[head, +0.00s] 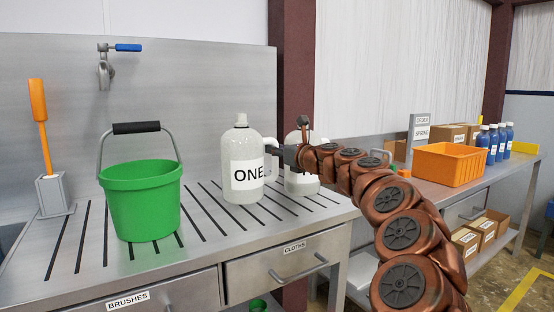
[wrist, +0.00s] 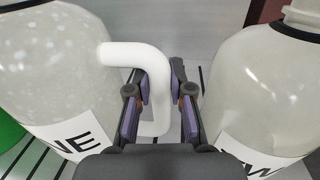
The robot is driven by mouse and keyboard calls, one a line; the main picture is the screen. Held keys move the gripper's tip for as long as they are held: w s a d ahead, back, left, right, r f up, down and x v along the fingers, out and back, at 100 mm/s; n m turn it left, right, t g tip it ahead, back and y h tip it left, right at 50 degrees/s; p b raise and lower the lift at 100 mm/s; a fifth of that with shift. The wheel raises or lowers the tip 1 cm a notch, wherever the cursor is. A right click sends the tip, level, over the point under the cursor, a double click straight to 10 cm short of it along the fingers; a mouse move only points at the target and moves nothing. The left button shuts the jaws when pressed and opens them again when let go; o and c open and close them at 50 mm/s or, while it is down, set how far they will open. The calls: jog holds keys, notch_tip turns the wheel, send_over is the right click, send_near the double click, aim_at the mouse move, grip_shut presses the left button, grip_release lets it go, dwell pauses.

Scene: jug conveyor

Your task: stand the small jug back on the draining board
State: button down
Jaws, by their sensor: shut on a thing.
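A pale, translucent jug labelled ONE (head: 246,178) is upright over the draining board (head: 80,262); I cannot tell whether its base touches the board. It fills the left of the wrist view (wrist: 50,70). My gripper (head: 287,156) is shut on its white handle (wrist: 155,58), with a finger on each side in the wrist view (wrist: 160,92). A second pale jug (head: 302,183) stands behind to the right, partly hidden by my arm. It is at the right of the wrist view (wrist: 265,90), its label partly cut off. I cannot tell which jug is smaller.
A green bucket (head: 140,208) and a grey holder (head: 54,195) with an orange-handled brush stand left on the board. A tap (head: 104,68) is on the back panel. An orange crate (head: 446,165) and blue bottles (head: 494,142) are on the right bench. Bare slotted board lies in front.

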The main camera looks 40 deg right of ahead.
jog(key=shift+f, duration=1.05)
jog(key=c, duration=1)
grip_release()
jog(key=shift+c, duration=0.2)
jog(key=shift+s+r, duration=0.2)
jog(key=shift+s, duration=0.1)
jog(key=s+p, duration=0.2)
jog(key=s, duration=0.9)
jog(key=shift+s+d, duration=0.2)
jog(key=shift+d, duration=0.1)
